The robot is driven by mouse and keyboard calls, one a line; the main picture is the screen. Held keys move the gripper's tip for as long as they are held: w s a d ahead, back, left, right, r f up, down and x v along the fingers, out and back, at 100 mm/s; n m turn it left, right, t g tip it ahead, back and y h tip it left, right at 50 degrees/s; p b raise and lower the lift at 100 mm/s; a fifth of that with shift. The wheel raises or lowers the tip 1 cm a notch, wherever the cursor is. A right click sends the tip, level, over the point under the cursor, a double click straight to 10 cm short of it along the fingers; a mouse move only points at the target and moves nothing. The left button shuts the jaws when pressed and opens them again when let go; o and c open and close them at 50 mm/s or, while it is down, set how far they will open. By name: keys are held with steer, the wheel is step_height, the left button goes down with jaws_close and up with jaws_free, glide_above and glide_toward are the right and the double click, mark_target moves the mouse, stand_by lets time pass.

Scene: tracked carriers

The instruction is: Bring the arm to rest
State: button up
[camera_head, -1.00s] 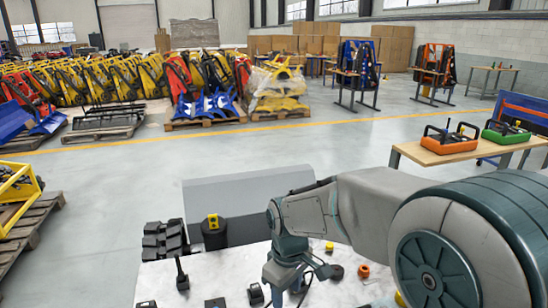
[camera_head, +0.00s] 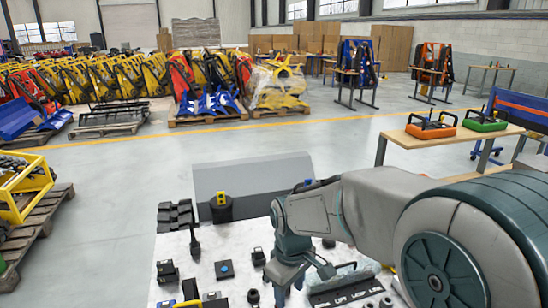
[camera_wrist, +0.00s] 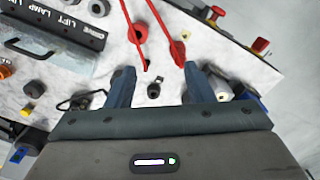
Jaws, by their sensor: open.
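My arm reaches in from the right in the head view and bends down over a pale worktable (camera_head: 240,238). My gripper (camera_head: 284,292) is at the lower middle, over the table, and its fingertips are hard to make out there. In the wrist view my gripper (camera_wrist: 160,82) shows two dark blue fingers spread apart with nothing clasped between them. A small black ring-shaped part (camera_wrist: 154,90) appears on the table in the gap between the fingers. Two thin red rods (camera_wrist: 148,38) stretch beyond the fingertips.
Small black parts, a blue-topped block (camera_head: 224,269) and a labelled dark panel (camera_head: 345,292) lie on the table. A grey panel (camera_head: 250,178) stands behind it. A wooden bench (camera_head: 400,138) with an orange tray (camera_head: 431,131) is at right.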

steer(key=s+d+r+m+t, duration=0.3)
steer(key=s+d+r+m, duration=0.2)
steer(key=s+d+m, duration=0.4)
steer(key=s+d, duration=0.2)
steer(key=shift+s+d, duration=0.3)
steer(key=shift+s, duration=0.1)
